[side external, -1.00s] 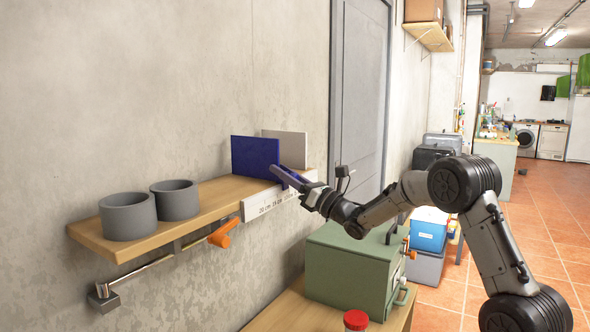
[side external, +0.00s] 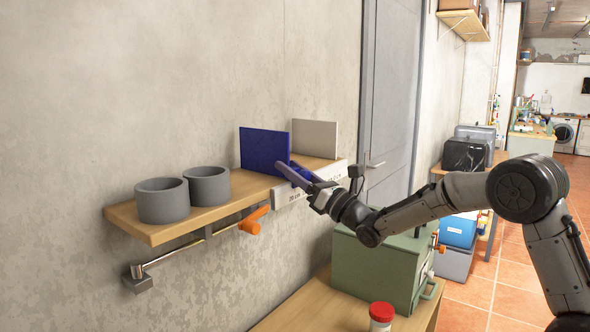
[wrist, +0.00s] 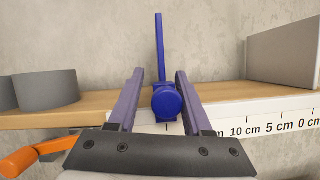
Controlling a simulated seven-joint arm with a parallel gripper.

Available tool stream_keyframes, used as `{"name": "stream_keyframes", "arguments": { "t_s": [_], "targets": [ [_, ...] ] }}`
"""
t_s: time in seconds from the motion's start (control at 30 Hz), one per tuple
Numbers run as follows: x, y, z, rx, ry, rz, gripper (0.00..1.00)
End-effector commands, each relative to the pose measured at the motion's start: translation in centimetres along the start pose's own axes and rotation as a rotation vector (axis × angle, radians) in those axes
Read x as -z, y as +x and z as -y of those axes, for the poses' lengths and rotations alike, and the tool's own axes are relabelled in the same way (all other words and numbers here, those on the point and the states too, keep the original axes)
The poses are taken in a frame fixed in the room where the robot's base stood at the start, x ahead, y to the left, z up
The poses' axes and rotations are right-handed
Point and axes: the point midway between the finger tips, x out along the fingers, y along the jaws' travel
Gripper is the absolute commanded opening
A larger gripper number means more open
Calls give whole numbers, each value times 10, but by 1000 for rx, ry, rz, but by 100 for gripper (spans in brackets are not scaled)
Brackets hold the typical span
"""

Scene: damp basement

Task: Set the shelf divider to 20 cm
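The blue shelf divider (side external: 262,149) stands upright on the wooden shelf (side external: 236,190). In the wrist view the divider (wrist: 159,48) is edge-on, with its round blue knob (wrist: 167,103) in front. My gripper (wrist: 160,76) is open with a finger on each side of the knob. The right finger is close to or touching the knob; a gap shows at the left finger. The white scale strip (wrist: 262,122) shows 10 cm, 5 cm and 0 cm, zero at the right. The marks by the divider are mostly hidden by my fingers and the knob.
Two grey pots (side external: 162,202) stand on the shelf's left part, and a grey panel (side external: 315,138) stands at its right end. An orange handle (side external: 253,221) on a metal rail sits below the shelf. A green box (side external: 378,266) stands below. Shelf between pots and divider is free.

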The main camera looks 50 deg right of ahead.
Motion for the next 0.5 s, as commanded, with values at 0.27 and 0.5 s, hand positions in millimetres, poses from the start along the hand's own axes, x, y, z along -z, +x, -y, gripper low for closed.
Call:
{"name": "stream_keyframes", "arguments": {
  "t_s": [0.27,0.5],
  "targets": [
    [0,0,1,4,1,0,64],
    [-1,-9,2,5,0,2,64]
  ]
}}
